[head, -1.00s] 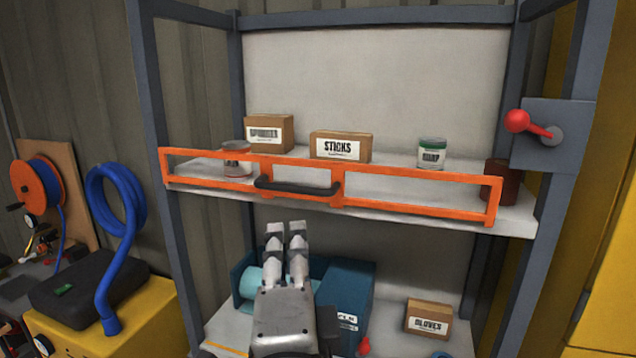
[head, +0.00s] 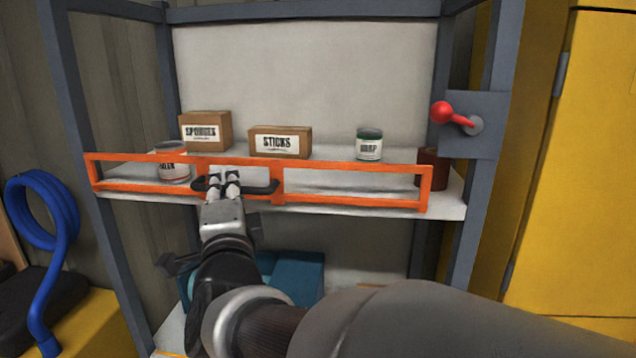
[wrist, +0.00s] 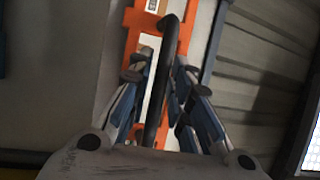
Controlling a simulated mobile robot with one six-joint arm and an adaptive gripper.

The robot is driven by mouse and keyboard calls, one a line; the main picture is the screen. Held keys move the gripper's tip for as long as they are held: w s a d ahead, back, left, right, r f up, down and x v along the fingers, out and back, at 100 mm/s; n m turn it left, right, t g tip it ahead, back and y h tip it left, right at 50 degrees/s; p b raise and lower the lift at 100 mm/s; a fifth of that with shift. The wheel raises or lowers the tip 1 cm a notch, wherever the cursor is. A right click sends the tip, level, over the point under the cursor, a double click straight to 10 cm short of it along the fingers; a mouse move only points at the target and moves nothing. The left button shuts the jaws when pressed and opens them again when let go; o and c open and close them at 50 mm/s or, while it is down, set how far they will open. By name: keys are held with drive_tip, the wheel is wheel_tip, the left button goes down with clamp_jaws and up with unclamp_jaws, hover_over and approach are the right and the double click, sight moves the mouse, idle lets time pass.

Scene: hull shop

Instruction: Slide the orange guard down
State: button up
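The orange guard (head: 350,200) is a long rectangular frame across the front of the upper shelf. Its black bar handle (head: 262,189) sits left of its middle. My gripper (head: 223,182) is at the left part of this handle. In the wrist view the handle (wrist: 158,95) runs between the fingers of my gripper (wrist: 163,88), with a gap showing on each side, so the gripper looks open. Part of the orange guard (wrist: 146,22) shows beyond it. My fingers hide a little of the handle in the head view.
The upper shelf (head: 449,206) holds a sponges box (head: 206,131), a sticks box (head: 280,142) and several cans behind the guard. A red-knobbed lever (head: 443,112) is on the right post. A blue bin (head: 293,275) stands below.

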clamp_jaws()
idle(0.6)
